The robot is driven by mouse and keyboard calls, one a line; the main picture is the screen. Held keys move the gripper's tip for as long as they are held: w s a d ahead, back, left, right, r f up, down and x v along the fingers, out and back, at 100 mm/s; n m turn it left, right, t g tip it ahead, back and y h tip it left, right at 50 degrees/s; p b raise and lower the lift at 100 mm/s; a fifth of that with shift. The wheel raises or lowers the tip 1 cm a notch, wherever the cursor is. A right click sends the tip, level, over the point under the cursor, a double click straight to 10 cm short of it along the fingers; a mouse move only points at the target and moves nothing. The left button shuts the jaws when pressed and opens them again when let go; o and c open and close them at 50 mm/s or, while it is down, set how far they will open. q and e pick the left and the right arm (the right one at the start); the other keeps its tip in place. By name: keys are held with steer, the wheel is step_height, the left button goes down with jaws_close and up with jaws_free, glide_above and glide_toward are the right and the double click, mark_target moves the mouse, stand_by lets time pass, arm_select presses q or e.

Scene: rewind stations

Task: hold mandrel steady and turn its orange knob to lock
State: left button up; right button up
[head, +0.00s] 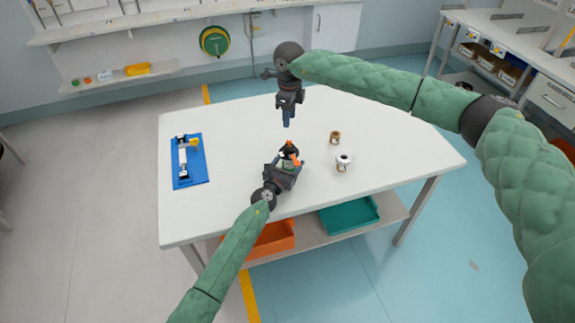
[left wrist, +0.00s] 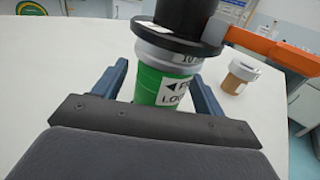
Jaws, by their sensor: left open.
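The mandrel (left wrist: 160,85) stands upright on the table in the left wrist view. It has a green body with a white label, partly hidden, and a black flange and post on top. Its orange knob part (left wrist: 275,48) sticks out to the right as a bar. In the head view, the mandrel's dark top (head: 289,149) shows just beyond my left gripper (head: 287,163). My left gripper (left wrist: 160,78) is open, with one finger on each side of the green body. My right gripper (head: 288,117) hangs above the table, beyond the mandrel, fingers down; its finger gap cannot be made out.
A blue fixture (head: 189,172) lies at the table's left. Orange (head: 272,240) and teal (head: 350,216) bins sit on the shelf below. The table's right side is clear.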

mark_target(289, 143)
arm_select(q)
steer(key=shift+c, duration=0.2)
steer(key=c, duration=1.2)
steer(key=shift+o, duration=0.2)
arm_select(e)
steer(key=shift+s+f+g+y, duration=0.15)
steer(key=shift+f+g+y, duration=0.15)
steer(key=shift+f, duration=0.05)
steer(key=f+n+g+y, duration=0.1)
steer(key=y, duration=0.1)
steer(key=s+f+n+g+y, duration=0.1)
steer(key=f+y, duration=0.1)
steer(key=f+n+g+y, duration=0.1)
steer(key=y, duration=0.1)
steer(key=shift+s+f+g+y, duration=0.3)
steer(key=shift+f+g, duration=0.05)
steer(key=shift+g, duration=0.05)
steer(key=w+d+f+n+t+y, duration=0.25)
steer(key=d+f+y, duration=0.35)
steer(key=d+y, duration=0.55)
steer(key=shift+m+h, duration=0.35)
steer(key=a, duration=1.1)
steer(key=shift+s+a+f, duration=0.25)
steer(key=shift+s, duration=0.05)
